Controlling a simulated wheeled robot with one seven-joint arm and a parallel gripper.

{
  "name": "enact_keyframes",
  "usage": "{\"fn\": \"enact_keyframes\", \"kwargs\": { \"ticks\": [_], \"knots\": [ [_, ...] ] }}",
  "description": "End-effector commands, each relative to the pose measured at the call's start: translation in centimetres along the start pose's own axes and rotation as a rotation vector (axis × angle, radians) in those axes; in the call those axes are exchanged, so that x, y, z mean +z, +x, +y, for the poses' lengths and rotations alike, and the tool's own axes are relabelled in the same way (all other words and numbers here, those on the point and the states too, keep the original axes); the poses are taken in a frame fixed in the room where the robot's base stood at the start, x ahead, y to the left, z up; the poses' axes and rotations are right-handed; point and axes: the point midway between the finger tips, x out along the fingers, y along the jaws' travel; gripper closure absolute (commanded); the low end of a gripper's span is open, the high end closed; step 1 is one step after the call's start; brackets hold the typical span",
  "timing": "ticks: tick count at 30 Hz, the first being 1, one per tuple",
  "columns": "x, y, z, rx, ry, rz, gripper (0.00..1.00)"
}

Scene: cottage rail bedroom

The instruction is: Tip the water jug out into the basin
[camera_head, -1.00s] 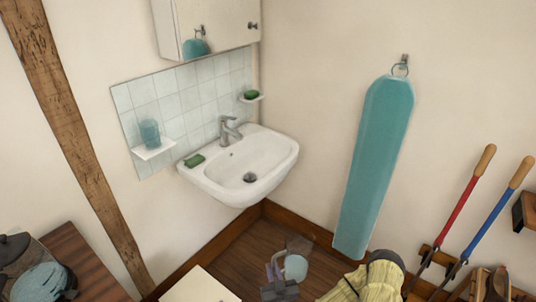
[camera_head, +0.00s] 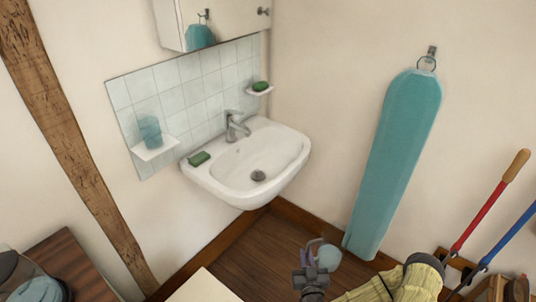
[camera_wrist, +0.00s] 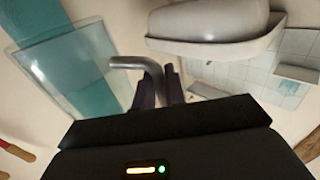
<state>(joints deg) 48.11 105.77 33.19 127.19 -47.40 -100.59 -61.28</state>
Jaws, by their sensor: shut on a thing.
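The white basin (camera_head: 215,180) is mounted on the corner wall, with a grey tap and a dark drain. It also shows at the top of the wrist view (camera_wrist: 210,45). In the wrist view, my gripper (camera_wrist: 158,90) is shut on the grey handle of the see-through water jug (camera_wrist: 70,65). The jug is off the floor and looks tilted there; its water level is unclear. In the head view, my gripper (camera_head: 312,272) and the small pale jug (camera_head: 329,258) are below and right of the basin, apart from it.
A glass (camera_head: 150,131) stands on a small shelf left of the tap. A teal ironing board (camera_head: 395,160) hangs at right, with long-handled tools (camera_head: 490,200) beyond. A cabinet (camera_head: 215,20) hangs above.

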Motion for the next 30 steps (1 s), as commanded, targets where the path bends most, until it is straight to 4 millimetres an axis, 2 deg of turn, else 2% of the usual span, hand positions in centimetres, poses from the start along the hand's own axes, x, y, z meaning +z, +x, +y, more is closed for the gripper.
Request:
{"fn": "enact_keyframes", "kwargs": {
  "ticks": [9, 14, 30],
  "knots": [
    [-0.1, 0.0, 0.1, 0.002, -0.001, 0.003, 1.0],
    [0.8, 0.0, 0.1, 0.002, -0.001, 0.003, 1.0],
    [7.9, 0.0, 0.0, 0.002, -0.001, 0.003, 1.0]
  ]
}}
